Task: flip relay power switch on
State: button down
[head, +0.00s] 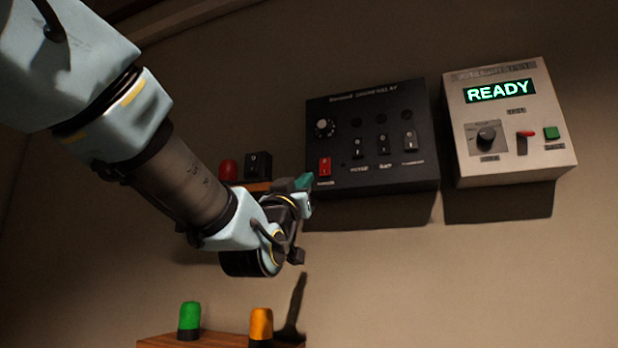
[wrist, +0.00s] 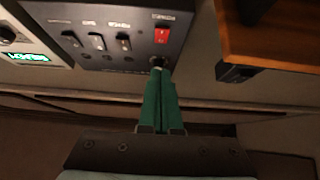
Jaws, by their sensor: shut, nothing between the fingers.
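The relay box (head: 372,140) is a black panel on the wall. Its red power switch (head: 324,167) is a rocker at the panel's lower left; it also shows in the wrist view (wrist: 162,36). I cannot tell its position clearly. My gripper (head: 304,182) has green fingers, shut and empty. In the head view the fingertips are just left of and below the red switch. In the wrist view the fingertips (wrist: 158,72) point toward the panel, in line with the switch, and partly cover a round dark knob. Whether they touch anything is unclear.
Several black switches (head: 383,145) line the panel right of the red one. A grey box (head: 510,120) with a READY display hangs at right. A wooden shelf with a red lamp (head: 228,170) and black box (head: 258,165) is behind my gripper. Green (head: 189,318) and orange (head: 261,324) lamps stand below.

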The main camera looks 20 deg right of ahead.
aim_at(325, 172)
jog(key=p+x, duration=0.2)
jog(key=x, duration=0.1)
jog(key=f+p+x, duration=0.1)
jog(key=p+x, duration=0.1)
jog(key=x, duration=0.2)
jog(key=p+x, duration=0.2)
jog(key=x, duration=0.1)
jog(key=shift+w+d+f, duration=0.1)
jog(key=shift+w+d, duration=0.35)
jog(key=shift+w, duration=0.05)
jog(key=shift+w+d+f+p, duration=0.2)
jog(key=shift+w+d+p, duration=0.15)
jog(key=shift+w+d, duration=0.05)
jog(key=b, duration=0.1)
jog(key=f+b, duration=0.1)
jog(key=b, duration=0.1)
jog(key=shift+w+d, duration=0.3)
jog(key=shift+r+p, duration=0.3)
jog(key=shift+p, duration=0.2)
jog(key=shift+a+f, duration=0.1)
